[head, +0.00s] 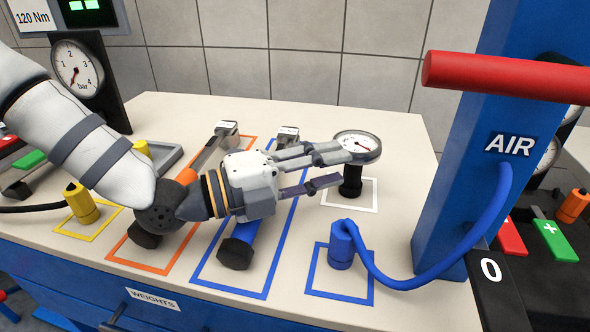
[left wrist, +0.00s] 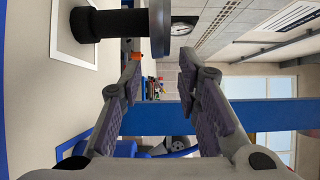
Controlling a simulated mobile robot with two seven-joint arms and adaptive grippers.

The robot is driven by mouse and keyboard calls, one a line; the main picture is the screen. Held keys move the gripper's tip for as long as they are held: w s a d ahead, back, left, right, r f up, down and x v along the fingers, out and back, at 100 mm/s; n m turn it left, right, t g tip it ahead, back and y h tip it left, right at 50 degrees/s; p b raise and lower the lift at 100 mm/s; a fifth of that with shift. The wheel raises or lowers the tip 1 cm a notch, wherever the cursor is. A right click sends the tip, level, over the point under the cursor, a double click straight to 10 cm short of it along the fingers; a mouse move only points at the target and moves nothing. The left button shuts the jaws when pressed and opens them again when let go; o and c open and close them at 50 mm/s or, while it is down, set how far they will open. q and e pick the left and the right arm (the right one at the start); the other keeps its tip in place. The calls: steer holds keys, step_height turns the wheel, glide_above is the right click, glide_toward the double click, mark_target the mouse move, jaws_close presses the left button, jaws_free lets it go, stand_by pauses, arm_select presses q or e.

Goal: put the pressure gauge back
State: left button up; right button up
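The pressure gauge (head: 357,145) has a round white dial in a grey rim and a black grip below it. It stands upright on the bench (head: 400,240), its foot within the white-outlined square (head: 376,199). In the left wrist view its black grip (left wrist: 115,23) and rim lie at the upper left, outside the space between the fingers. My left gripper (head: 354,168) is open and empty just beside the gauge. One finger overlaps the gauge's lower edge in the head view; I cannot tell whether they touch. My right gripper is not in view.
A blue column with a red bar (head: 500,76) and blue hose (head: 435,277) rises at right. A blue connector (head: 341,246) stands in a blue outline. Orange-handled (head: 205,160) and blue-handled (head: 251,232) wrenches lie under my left arm. A yellow connector (head: 83,205) is at left.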

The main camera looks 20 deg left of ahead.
arm_select(q)
steer(key=p+v, duration=0.1)
steer(key=v, duration=0.5)
steer(key=shift+r, duration=0.2)
steer(key=shift+f, duration=0.1)
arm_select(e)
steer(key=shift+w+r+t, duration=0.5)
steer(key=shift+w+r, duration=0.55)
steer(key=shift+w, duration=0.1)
